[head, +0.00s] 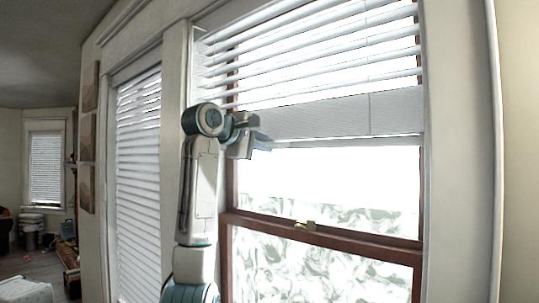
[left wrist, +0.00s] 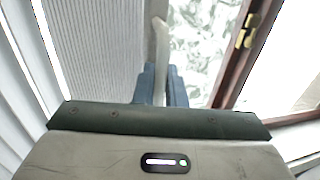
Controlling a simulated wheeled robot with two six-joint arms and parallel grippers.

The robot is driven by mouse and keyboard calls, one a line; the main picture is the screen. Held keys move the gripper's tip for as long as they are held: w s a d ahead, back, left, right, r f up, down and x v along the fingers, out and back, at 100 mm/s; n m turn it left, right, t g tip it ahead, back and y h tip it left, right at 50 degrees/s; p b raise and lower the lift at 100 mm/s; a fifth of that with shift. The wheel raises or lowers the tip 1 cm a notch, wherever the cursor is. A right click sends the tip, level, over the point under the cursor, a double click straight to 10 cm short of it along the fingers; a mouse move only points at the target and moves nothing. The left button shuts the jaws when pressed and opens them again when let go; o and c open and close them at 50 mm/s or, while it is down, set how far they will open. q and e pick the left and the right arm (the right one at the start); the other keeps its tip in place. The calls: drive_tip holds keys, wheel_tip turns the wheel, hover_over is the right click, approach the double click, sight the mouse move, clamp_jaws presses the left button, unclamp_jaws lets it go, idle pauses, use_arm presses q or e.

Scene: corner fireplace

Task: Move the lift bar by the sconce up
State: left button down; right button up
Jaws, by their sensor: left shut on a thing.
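The lift bar (head: 350,142) is the pale strip along the bottom edge of the raised white blind (head: 330,117) in the right window. My left gripper (head: 262,143) is at the left part of this bar. In the left wrist view the bar (left wrist: 160,45) runs between the two blue fingers of my left gripper (left wrist: 160,72), which are shut on it. The part of the bar between the fingers is partly hidden. No sconce shows in either view. My right gripper is not in view.
A brown window sash (head: 330,241) with a brass latch (head: 306,226) lies below the bar. A second blind (head: 138,180) hangs left of my arm. Framed pictures (head: 88,135) hang on the wall farther left. The glass right under the bar is clear.

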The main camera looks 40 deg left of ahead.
use_arm(q)
drive_tip(key=shift+s+r, duration=0.1)
drive_tip(key=shift+r, duration=0.25)
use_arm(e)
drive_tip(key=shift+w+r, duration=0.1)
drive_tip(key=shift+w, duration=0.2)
use_arm(q)
drive_tip(key=shift+r, duration=0.1)
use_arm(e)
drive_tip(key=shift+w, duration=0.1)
use_arm(q)
drive_tip(key=c, duration=1.6)
unclamp_jaws()
drive_tip(key=shift+w, duration=0.2)
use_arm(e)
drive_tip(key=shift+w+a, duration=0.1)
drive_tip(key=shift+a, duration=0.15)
use_arm(q)
drive_tip(key=shift+f, duration=0.2)
